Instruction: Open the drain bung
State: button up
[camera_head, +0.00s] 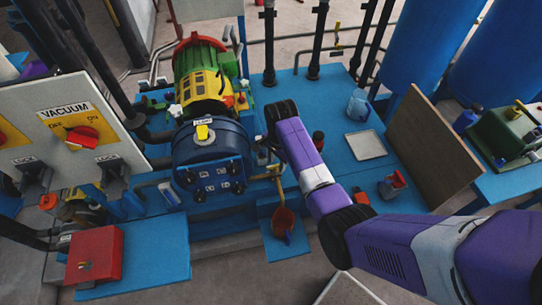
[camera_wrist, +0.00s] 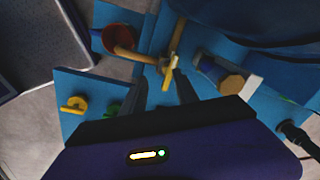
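A small yellow fitting (camera_wrist: 168,66), which looks like the drain bung, sits on a pale drain pipe in the wrist view. A tan spout (camera_wrist: 130,53) runs from it towards a reddish-brown bucket (camera_wrist: 117,38). My gripper (camera_wrist: 163,80) has its two dark fingers apart, one on each side of the fitting's near end. I cannot tell whether they touch it. In the head view the yellowish drain pipe (camera_head: 270,173) comes down beside the blue vessel (camera_head: 212,153), above the orange bucket (camera_head: 284,220). My gripper is largely hidden behind my arm there.
A red box (camera_head: 95,256) and the vacuum panel (camera_head: 70,125) stand at the left. A white tray (camera_head: 365,145), a blue jug (camera_head: 358,104) and an upright brown board (camera_head: 430,145) are at the right. A yellow hook-shaped part (camera_wrist: 74,104) lies lower left in the wrist view.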

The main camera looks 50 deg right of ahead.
aim_at(276, 165)
jog(key=shift+w+d+r+m+g, duration=0.15)
jog(key=shift+w+d+r, duration=0.15)
jog(key=shift+w+r, duration=0.25)
jog(key=shift+w+d+r+m+g, duration=0.15)
jog(key=shift+w+d+r, duration=0.2)
jog(key=shift+r, duration=0.35)
jog(key=shift+f, duration=3.85)
